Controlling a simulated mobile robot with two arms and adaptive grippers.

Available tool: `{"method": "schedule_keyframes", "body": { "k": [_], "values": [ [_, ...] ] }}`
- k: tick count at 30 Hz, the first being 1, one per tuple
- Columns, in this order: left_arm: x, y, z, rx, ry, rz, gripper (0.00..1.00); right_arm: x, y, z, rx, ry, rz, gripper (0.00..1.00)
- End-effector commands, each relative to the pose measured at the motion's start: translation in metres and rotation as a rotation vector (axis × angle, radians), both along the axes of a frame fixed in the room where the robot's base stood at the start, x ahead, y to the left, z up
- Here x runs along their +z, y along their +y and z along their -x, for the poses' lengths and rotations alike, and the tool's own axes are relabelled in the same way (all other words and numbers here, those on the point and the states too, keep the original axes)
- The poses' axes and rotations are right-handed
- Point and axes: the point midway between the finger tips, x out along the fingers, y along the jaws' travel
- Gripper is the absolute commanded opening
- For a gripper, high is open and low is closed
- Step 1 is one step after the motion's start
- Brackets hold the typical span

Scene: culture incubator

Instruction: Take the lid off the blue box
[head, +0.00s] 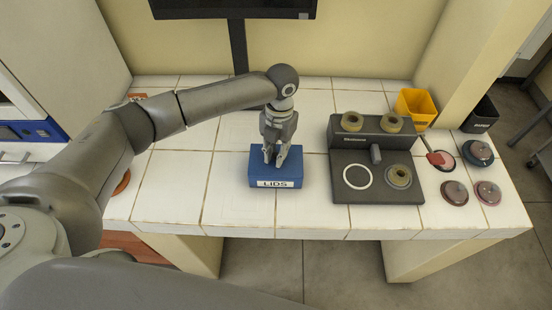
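The blue box (262,180) stands on the white tiled bench, left of the middle, with a white label reading LIDS on its front. Its top looks flat and blue. My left gripper (275,160) points straight down over the box, with its fingertips at or just above the top. The two fingers hide the middle of the top, so I cannot tell whether they hold anything or touch the lid. My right gripper is not in view.
Right of the box stands a dark grey device (348,196) with several ring-shaped pieces and a white circle. Several round knobbed discs (454,193) lie further right, near a red-handled tool (437,158). A yellow bin (417,106) and a black bin (481,116) stand behind.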

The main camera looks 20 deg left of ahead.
Motion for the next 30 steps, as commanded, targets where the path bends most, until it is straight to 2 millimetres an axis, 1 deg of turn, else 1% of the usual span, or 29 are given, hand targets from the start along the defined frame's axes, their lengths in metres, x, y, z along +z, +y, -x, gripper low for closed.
{"method": "schedule_keyframes", "body": {
  "k": [1,3,14,19,23,26,30],
  "values": [
    [0.000,0.000,0.000,0.000,0.000,0.000,0.08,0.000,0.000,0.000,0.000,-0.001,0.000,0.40],
    [0.000,0.000,0.000,0.000,0.000,0.000,0.00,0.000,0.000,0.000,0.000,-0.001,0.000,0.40],
    [0.001,0.000,0.000,0.000,-0.001,0.000,0.00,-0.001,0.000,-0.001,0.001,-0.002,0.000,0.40],
    [0.010,0.000,-0.001,0.000,-0.002,0.001,0.00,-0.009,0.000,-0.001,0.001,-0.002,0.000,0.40],
    [0.028,0.000,-0.002,-0.001,-0.005,0.003,0.00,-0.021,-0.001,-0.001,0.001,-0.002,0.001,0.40],
    [0.048,-0.017,0.005,-0.006,-0.006,0.004,0.00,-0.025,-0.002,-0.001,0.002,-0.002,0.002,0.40],
    [0.080,-0.043,0.015,-0.007,-0.007,0.005,0.00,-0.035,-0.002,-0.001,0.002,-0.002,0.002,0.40]
  ]
}}
